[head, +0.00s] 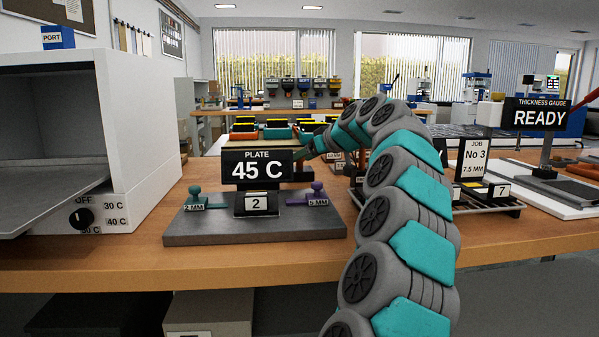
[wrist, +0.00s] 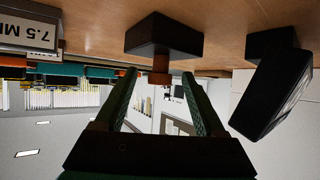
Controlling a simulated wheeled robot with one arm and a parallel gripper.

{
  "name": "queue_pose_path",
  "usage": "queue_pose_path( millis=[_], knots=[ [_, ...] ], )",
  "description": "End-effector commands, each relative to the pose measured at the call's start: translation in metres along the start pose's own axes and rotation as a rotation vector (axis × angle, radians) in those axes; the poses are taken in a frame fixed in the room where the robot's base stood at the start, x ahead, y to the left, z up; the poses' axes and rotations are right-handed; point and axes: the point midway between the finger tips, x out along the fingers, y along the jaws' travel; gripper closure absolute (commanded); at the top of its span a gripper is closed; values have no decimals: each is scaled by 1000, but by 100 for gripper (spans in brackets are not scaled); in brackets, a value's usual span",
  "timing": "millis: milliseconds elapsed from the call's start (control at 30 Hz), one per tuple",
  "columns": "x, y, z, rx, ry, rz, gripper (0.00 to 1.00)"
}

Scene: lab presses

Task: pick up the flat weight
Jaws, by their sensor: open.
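A flat dark block with a brown upright knob, which looks like the flat weight (wrist: 165,35), stands on the wooden bench in the wrist view, which is upside down. My gripper (wrist: 160,76) is open and empty. Its two green fingers point at the weight, with the knob's end between or just in front of the fingertips; I cannot tell whether they touch it. In the head view my arm reaches over the bench behind the "PLATE 45 C" display (head: 257,169), which hides most of the weight and my fingers.
A grey base (head: 210,229) carries the display, a teal "2 MM" piece (head: 196,198) and a purple "5 MM" piece (head: 316,193). A white oven (head: 135,130) stands left. A "JOB No 3" rack (head: 472,165) and "READY" gauge (head: 540,116) stand right. A dark display (wrist: 272,90) is close beside my gripper.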

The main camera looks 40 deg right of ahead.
Motion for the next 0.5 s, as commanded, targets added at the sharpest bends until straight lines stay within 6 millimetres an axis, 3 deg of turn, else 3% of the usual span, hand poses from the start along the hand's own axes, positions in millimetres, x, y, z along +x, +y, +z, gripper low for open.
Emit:
queue_pose_path(
  millis=[100,333,500],
  knots=[
    [15,0,0,0,-2,-2,28],
    [17,0,0,-1,1,0,28],
    [17,0,0,-1,0,0,46]
  ],
)
